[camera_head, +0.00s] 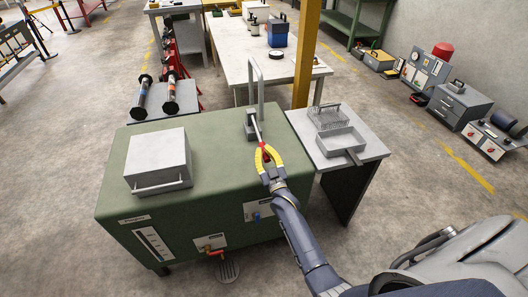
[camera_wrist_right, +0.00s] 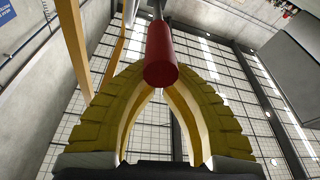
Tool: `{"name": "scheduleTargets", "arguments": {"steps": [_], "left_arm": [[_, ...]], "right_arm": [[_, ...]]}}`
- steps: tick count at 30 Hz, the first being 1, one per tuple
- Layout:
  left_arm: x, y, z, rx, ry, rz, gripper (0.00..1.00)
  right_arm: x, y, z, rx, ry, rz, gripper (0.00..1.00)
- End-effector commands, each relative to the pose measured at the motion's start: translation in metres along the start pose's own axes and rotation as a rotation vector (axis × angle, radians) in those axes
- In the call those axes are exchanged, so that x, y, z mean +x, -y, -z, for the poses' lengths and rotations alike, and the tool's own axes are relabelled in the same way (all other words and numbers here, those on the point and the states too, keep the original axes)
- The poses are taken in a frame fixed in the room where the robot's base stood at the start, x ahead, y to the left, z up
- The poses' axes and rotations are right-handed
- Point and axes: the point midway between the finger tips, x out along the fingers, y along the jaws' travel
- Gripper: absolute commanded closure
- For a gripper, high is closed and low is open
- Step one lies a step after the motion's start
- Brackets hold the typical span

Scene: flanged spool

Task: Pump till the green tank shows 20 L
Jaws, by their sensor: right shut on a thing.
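The green tank (camera_head: 165,222) stands in the middle of the head view, with a pale upright gauge (camera_head: 153,243) on its front left. The gauge's reading is too small to make out. A hand pump (camera_head: 251,127) with a tall bent grey pipe sits on the tank's top right. Its lever (camera_head: 257,130) slopes toward me and ends in a red grip (camera_wrist_right: 161,62). My right gripper (camera_head: 264,152) has its yellow fingers shut on the red grip, above the tank's top. In the right wrist view the fingers (camera_wrist_right: 161,85) close in behind the grip. My left gripper is not in view.
A grey box (camera_head: 158,158) with a bar handle sits on the tank's left top. A red-handled tap (camera_head: 215,251) and a blue valve (camera_head: 257,217) are on its front. A side table (camera_head: 370,148) at right holds a tray (camera_head: 340,142) and a wire basket (camera_head: 328,117). A yellow post (camera_head: 307,55) rises behind.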

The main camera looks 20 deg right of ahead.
Motion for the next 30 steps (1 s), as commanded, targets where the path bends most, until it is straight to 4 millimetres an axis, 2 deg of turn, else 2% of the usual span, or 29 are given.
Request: {"name": "scheduleTargets", "arguments": {"steps": [7, 12, 18, 24, 30], "left_arm": [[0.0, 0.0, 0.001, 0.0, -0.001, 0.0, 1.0], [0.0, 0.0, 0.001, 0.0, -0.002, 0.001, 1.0], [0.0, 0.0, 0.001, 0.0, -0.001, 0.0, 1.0], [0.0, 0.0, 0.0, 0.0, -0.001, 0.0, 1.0], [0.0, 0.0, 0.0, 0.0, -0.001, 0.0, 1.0]], "right_arm": [[0.004, 0.01, 0.039, 0.005, -0.01, 0.012, 1.0], [-0.032, 0.011, 0.028, 0.005, -0.007, 0.012, 1.0], [-0.062, 0.011, 0.022, 0.005, -0.01, 0.011, 1.0], [-0.082, 0.011, 0.019, 0.005, -0.013, 0.01, 1.0], [-0.089, 0.011, 0.018, 0.005, -0.015, 0.009, 1.0]]}}
